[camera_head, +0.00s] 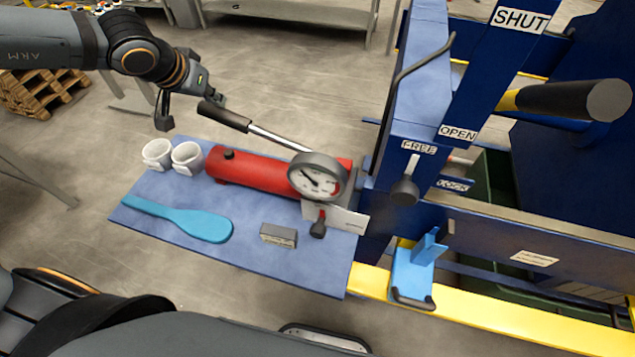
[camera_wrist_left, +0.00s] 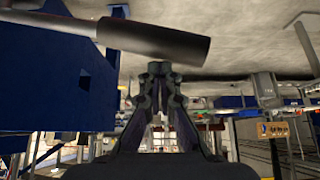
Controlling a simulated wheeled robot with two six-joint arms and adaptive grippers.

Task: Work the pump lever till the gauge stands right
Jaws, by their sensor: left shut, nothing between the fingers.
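The red pump (camera_head: 260,173) lies on a blue-topped bench. Its lever (camera_head: 265,134) is a steel rod with a black grip (camera_head: 224,117), slanting up to the left. The round white gauge (camera_head: 317,178) sits at the pump's right end; its needle points to the upper left, with a red patch at lower right, but the numbers are too small to read. My left gripper (camera_head: 217,98) is shut and empty, beside the grip's end. In the left wrist view the grip (camera_wrist_left: 155,38) lies across just above the closed fingertips (camera_wrist_left: 160,68); I cannot tell if they touch. My right gripper is out of view.
A black knob (camera_head: 318,228) hangs below the gauge. The blue press frame (camera_head: 420,100), with its own handles, stands close at right.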

